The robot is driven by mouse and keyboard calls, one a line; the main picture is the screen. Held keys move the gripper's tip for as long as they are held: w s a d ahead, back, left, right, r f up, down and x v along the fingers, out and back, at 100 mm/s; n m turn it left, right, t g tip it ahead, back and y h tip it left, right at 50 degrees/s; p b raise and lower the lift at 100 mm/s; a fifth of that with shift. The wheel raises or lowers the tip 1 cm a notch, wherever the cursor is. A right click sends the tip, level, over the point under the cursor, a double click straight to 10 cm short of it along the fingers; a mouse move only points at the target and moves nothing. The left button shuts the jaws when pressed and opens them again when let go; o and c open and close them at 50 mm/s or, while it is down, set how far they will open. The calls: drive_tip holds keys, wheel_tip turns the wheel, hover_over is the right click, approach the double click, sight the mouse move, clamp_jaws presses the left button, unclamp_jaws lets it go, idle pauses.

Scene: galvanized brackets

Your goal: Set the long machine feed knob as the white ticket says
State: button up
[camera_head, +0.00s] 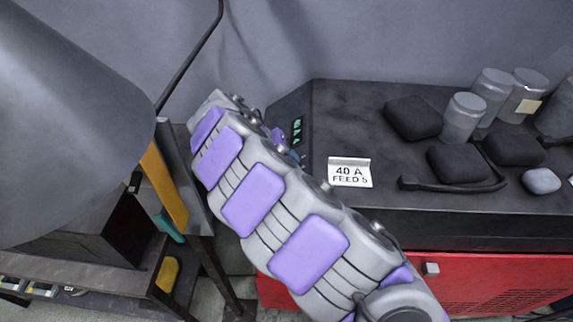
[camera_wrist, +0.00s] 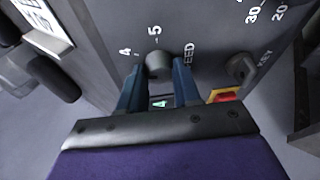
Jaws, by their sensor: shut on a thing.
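The white ticket (camera_head: 350,172) lies on the dark top of the long machine (camera_head: 300,95) and reads "40 A FEED 5". In the wrist view, the grey feed knob (camera_wrist: 158,62) sits on the panel by the figures 4 and 5 and partly visible lettering "EED". My gripper (camera_wrist: 157,78) is shut on this knob, one blue finger on each side. Which way the knob points I cannot tell. A small green display (camera_wrist: 158,102) between the fingers seems to show a 4. In the head view my arm hides the knob.
A dark shelf rack (camera_head: 205,245) stands left.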

drive_tip(key=shift+a+f+m+b, duration=0.1)
drive_tip(key=shift+m+b, duration=0.35)
drive_tip(key=shift+m, duration=0.05)
drive_tip(key=o, duration=1)
drive_tip(key=shift+a, duration=0.2)
drive_tip(key=shift+o, duration=0.2)
drive_tip(key=shift+d, duration=0.1)
drive_tip(key=shift+d, duration=0.1)
